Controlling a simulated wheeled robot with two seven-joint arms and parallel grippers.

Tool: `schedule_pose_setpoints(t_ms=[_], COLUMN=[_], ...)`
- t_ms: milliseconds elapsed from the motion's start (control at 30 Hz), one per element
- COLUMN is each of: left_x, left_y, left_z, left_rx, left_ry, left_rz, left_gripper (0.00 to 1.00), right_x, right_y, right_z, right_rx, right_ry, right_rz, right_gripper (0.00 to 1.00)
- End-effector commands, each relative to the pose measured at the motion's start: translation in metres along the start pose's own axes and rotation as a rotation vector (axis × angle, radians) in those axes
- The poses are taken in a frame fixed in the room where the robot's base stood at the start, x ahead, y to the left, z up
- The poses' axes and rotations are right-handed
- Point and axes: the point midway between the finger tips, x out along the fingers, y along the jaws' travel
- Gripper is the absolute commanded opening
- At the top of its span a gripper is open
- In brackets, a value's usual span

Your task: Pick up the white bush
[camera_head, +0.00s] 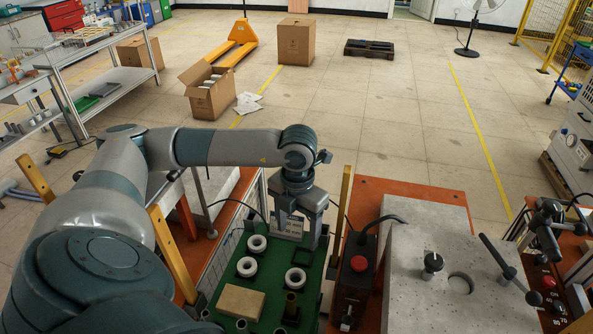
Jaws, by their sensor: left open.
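Three white bushes stand on a green tray (262,305) at the lower middle. One bush (257,243) is at the back, one (247,266) is at the left, and one (296,278) is nearer the right side. My left gripper (299,232) points down over the back of the tray, close to the right of the back bush. Its two fingers are apart with nothing seen between them. Its height above the tray is hard to tell. My right gripper is not in view.
A black control box with a red button (358,263) stands right of the tray. A grey slab (440,270) with upright rods lies farther right.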

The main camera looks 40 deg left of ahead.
Motion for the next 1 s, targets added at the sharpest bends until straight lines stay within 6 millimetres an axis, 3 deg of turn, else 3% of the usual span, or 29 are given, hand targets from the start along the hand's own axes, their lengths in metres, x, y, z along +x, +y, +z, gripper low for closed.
schedule_pose_setpoints(t_ms=[267,733,1000], left_x=[0.023,0.104,0.122], left_y=[0.0,-0.001,-0.001], left_z=[-0.002,-0.002,-0.001], left_rx=[0.001,-0.001,0.001], left_ry=[0.005,0.004,0.001], left_rz=[0.001,0.001,-0.001], left_gripper=[0.64,0.64,0.64], right_x=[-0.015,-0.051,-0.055], right_y=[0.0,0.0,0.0], right_z=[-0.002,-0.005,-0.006], right_rx=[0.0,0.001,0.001], right_ry=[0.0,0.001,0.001], right_rz=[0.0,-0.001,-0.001], right_gripper=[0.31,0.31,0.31])
